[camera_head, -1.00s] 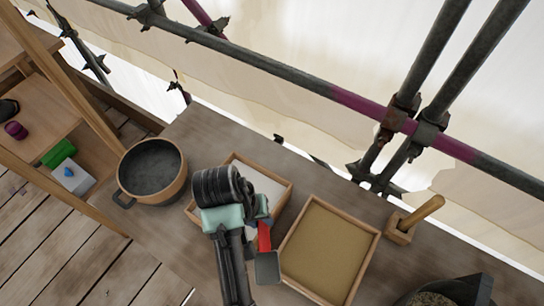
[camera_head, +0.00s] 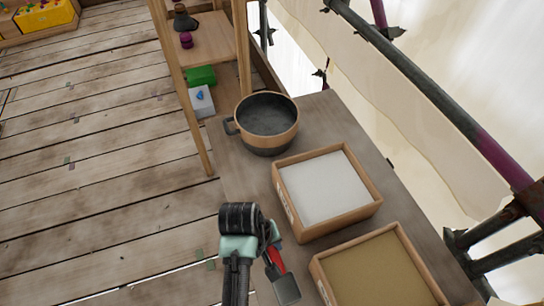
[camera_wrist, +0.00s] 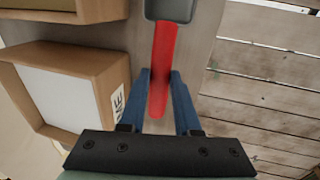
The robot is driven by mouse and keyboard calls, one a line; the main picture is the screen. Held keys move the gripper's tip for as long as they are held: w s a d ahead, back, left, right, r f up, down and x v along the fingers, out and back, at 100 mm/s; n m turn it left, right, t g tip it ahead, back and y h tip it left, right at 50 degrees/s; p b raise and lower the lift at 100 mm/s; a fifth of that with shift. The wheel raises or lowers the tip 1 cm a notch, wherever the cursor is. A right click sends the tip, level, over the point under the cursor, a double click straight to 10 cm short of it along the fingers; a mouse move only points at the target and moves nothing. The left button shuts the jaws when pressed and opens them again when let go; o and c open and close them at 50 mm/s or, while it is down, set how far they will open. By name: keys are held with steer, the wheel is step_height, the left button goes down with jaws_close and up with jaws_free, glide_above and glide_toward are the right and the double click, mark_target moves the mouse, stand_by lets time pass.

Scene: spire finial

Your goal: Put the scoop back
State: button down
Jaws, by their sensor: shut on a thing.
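The scoop has a red handle (camera_wrist: 163,65) and a grey head (camera_head: 286,290). My gripper (camera_wrist: 161,82) is shut on the red handle, which lies between its blue fingers in the wrist view. In the head view my gripper (camera_head: 273,245) holds the scoop left of the boxes, by the table's front edge, with the grey head pointing down in the picture. The wooden box of white powder (camera_head: 282,192) is to the right of the scoop, and the box of tan sand (camera_head: 322,276) is at the lower right. I cannot tell the scoop's height above the table.
A dark pot with a tan rim (camera_head: 267,115) stands behind the white-powder box. A wooden shelf (camera_head: 205,45) with a green block (camera_head: 201,75) and a white box (camera_head: 203,103) stands at the upper left. Plank floor (camera_head: 90,190) lies left of the table (camera_head: 232,160).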

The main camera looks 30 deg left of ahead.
mark_target(270, 254)
steer(key=shift+s+a+x, duration=0.1)
steer(key=shift+s+x, duration=0.05)
steer(key=shift+x, duration=0.65)
steer(key=shift+s+a+x, duration=0.1)
steer(key=shift+s+x, duration=0.05)
steer(key=shift+x, duration=0.65)
steer(key=shift+s+a+x, duration=0.1)
steer(key=shift+s+x, duration=0.05)
steer(key=shift+x, duration=0.65)
steer(key=shift+f, duration=0.2)
steer(key=c, duration=0.6)
jaws_free()
steer(key=v, duration=1.2)
steer(key=shift+r+p, duration=0.1)
steer(key=shift+p, duration=0.3)
